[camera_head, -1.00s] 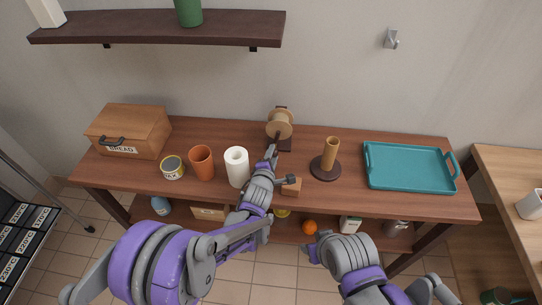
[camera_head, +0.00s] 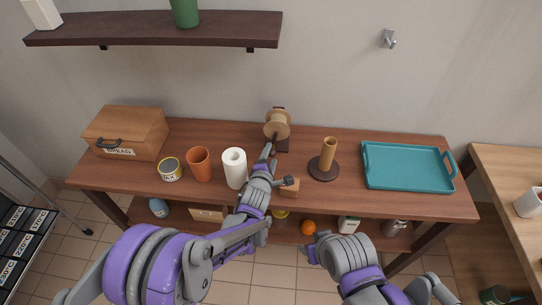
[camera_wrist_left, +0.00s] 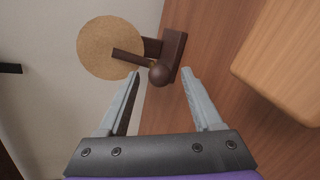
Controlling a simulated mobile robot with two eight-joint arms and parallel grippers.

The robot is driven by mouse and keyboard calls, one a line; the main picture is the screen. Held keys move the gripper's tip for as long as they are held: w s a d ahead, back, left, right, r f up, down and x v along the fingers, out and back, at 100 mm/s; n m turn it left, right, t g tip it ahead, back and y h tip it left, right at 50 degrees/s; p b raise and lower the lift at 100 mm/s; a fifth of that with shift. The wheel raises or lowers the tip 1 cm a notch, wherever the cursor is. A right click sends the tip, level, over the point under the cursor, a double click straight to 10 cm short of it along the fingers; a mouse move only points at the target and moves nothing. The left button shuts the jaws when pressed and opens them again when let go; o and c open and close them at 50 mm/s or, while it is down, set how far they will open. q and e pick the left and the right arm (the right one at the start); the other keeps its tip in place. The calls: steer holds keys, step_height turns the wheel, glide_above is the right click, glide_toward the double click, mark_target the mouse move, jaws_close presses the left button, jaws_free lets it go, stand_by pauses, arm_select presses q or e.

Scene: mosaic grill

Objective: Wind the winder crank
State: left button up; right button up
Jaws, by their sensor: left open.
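The winder (camera_head: 277,122) stands at the back middle of the wooden table, a tan spool on a dark stand. In the left wrist view its round spool face (camera_wrist_left: 108,47) shows, with a dark crank arm (camera_wrist_left: 128,57) ending in a round brown knob (camera_wrist_left: 159,74). My left gripper (camera_head: 268,153) is in front of the winder. In the left wrist view the gripper (camera_wrist_left: 161,75) is open, with the knob between its fingertips in the picture; I see no clear contact. My right gripper (camera_head: 312,252) is low in front of the table, its jaws not clear.
A small wooden block (camera_head: 290,191) is close right of the arm. A dark-based holder (camera_head: 324,169) and teal tray (camera_head: 408,168) stand further right.

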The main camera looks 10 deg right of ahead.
arm_select(q)
steer(key=v, duration=1)
steer(key=shift+s+r, duration=0.1)
steer(key=shift+s, duration=0.1)
steer(key=shift+a, duration=0.1)
